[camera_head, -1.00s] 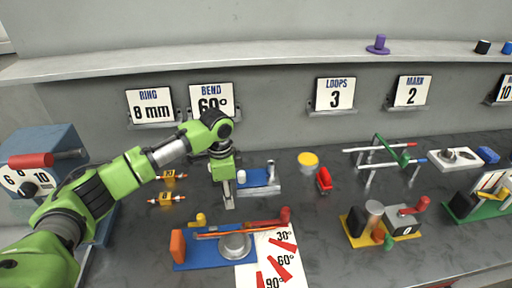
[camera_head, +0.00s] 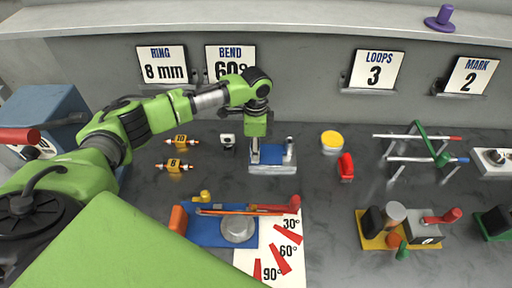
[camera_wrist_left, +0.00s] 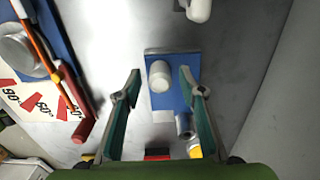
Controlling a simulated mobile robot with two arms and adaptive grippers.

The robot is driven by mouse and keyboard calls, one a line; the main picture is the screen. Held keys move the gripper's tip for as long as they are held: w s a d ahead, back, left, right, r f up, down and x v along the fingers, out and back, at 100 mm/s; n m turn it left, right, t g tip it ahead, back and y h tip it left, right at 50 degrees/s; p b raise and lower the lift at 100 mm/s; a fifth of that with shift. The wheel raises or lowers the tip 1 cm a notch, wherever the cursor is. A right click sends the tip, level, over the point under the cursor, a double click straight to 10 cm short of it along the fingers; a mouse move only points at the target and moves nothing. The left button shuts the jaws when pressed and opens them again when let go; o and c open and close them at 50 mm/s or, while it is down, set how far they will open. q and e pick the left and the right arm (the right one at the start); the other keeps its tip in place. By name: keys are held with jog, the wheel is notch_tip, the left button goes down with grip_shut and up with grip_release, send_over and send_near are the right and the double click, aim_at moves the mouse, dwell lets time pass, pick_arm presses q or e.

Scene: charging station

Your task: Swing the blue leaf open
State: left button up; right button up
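The blue leaf (camera_head: 272,153) is a flat blue plate on a grey metal base (camera_head: 273,169), lying flat in the head view. A metal cylinder (camera_head: 289,147) stands at its right edge. My left gripper (camera_head: 255,156) points down over the leaf's left part and hides some of it. In the left wrist view the blue leaf (camera_wrist_left: 171,98) lies below, with a white knob (camera_wrist_left: 159,76) on it. My left gripper (camera_wrist_left: 160,78) is open there, its fingers on either side of the knob, with gaps visible. My right gripper is not in view.
A small white object (camera_head: 228,141) stands left of the leaf. A blue bending board (camera_head: 205,232) lies in front, beside an angle sheet (camera_head: 293,254). A yellow-topped can (camera_head: 332,140) and a red object (camera_head: 346,167) stand to the right. Two orange-marked pieces (camera_head: 174,166) lie left.

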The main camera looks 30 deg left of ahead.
pick_arm(q)
jog(key=shift+f, duration=0.35)
grip_shut()
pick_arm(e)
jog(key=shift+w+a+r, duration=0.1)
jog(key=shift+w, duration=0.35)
